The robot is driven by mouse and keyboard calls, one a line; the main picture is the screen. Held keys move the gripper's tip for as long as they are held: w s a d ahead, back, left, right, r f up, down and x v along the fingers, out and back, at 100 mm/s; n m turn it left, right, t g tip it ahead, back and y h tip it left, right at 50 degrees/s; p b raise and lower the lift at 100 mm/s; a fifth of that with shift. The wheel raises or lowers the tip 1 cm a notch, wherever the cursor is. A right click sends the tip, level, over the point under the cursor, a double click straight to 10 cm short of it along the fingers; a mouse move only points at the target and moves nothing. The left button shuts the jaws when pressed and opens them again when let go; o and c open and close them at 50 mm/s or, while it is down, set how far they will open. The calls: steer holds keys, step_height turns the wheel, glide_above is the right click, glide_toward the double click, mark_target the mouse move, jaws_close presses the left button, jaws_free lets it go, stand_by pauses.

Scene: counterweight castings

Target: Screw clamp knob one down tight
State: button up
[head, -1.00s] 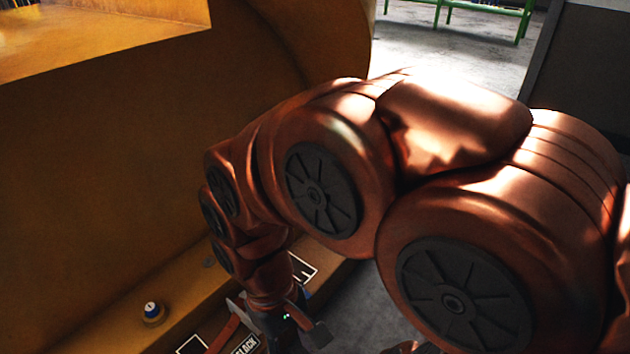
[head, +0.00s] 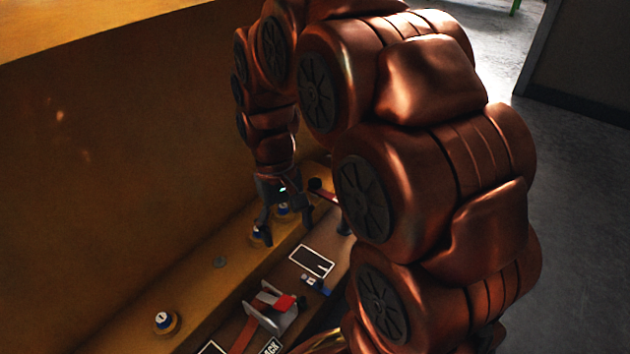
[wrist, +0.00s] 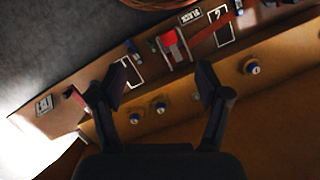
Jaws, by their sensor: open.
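My gripper (head: 286,226) is open and empty, pointing down over the far part of the ledge. In the wrist view my gripper's fingers (wrist: 163,84) stand wide apart. Two blue knobs with pale tops, one (head: 283,210) and another (head: 258,236), are close to the fingers in the head view. The wrist view shows this pair, one (wrist: 160,107) and the other (wrist: 135,118), between the fingers. A third such knob (head: 163,320) sits apart, nearer on the ledge; it also shows in the wrist view (wrist: 252,67). I cannot tell which is knob one; its markings are too small.
A tray strip (head: 318,237) beside the ledge carries a red-and-grey bracket (head: 272,308), a white-outlined rectangle (head: 311,261) and a small blue item (head: 316,283). A tall yellow wall (head: 120,150) rises behind the ledge. Grey floor (head: 570,190) lies open on the right.

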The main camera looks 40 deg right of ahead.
steer(key=w+d+f+m+b, duration=0.15)
steer(key=w+d, duration=0.45)
steer(key=w, duration=0.6)
steer(key=m+t+b, duration=0.2)
steer(key=t, duration=0.1)
glide_toward(315, 181)
steer(key=shift+s+a, duration=0.1)
steer(key=shift+a, duration=0.6)
steer(key=shift+d+f, duration=0.5)
steer(key=shift+f, duration=0.15)
step_height(315, 181, down, 7)
steer(key=b, duration=0.3)
steer(key=shift+f+b, duration=0.25)
steer(key=shift+b, duration=0.05)
steer(key=c, duration=1.2)
